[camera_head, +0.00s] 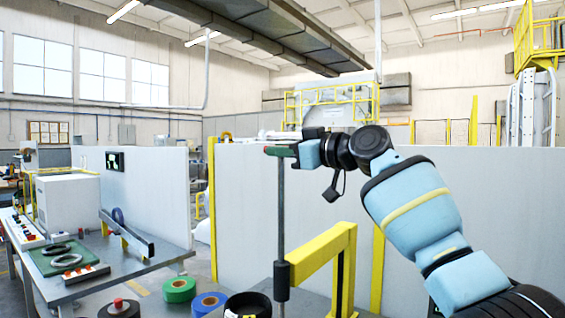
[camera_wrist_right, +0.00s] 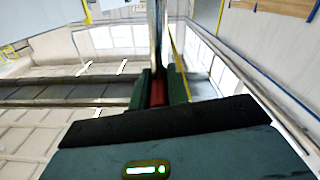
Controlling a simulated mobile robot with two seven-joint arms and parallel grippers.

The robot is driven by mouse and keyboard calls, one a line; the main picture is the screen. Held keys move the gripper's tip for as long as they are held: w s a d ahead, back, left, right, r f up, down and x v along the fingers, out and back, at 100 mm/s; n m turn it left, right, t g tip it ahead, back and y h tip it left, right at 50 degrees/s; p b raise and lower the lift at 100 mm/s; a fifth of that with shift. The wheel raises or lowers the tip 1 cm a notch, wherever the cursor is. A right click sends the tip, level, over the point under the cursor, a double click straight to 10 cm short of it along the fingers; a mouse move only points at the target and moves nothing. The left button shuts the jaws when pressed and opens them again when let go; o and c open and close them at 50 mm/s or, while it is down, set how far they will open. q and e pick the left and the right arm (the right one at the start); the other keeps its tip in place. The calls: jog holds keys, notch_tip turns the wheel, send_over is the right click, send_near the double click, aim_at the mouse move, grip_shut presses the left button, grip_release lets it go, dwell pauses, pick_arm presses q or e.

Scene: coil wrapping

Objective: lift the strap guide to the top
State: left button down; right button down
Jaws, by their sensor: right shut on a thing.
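The strap guide, a thin grey upright rod (camera_head: 281,210), stands in the middle of the head view and passes into a black collar (camera_head: 282,272) low down. My right gripper (camera_head: 279,151) is at the rod's upper end, with its green fingers shut on a red part there. In the right wrist view the red part (camera_wrist_right: 158,92) sits between the green fingers, and the rod (camera_wrist_right: 158,40) runs away from it. The rod's lower end is hidden among the things at the bottom edge. My left gripper is not in view.
A yellow frame (camera_head: 325,245) stands right beside the rod. A green roll (camera_head: 180,289), a blue roll (camera_head: 208,303) and a black roll (camera_head: 248,305) lie below. A workbench (camera_head: 85,277) is at left. White partitions stand behind; the space above the rod is free.

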jog(key=shift+s+d+r, duration=0.1)
jog(key=shift+r, duration=0.4)
jog(key=c, duration=1.8)
grip_release()
jog(key=shift+r, duration=0.1)
jog(key=o, duration=0.4)
jog(key=shift+o, duration=0.2)
jog(key=shift+f, duration=0.3)
jog(key=shift+d, duration=0.15)
jog(key=v, duration=0.7)
jog(key=shift+s, duration=0.2)
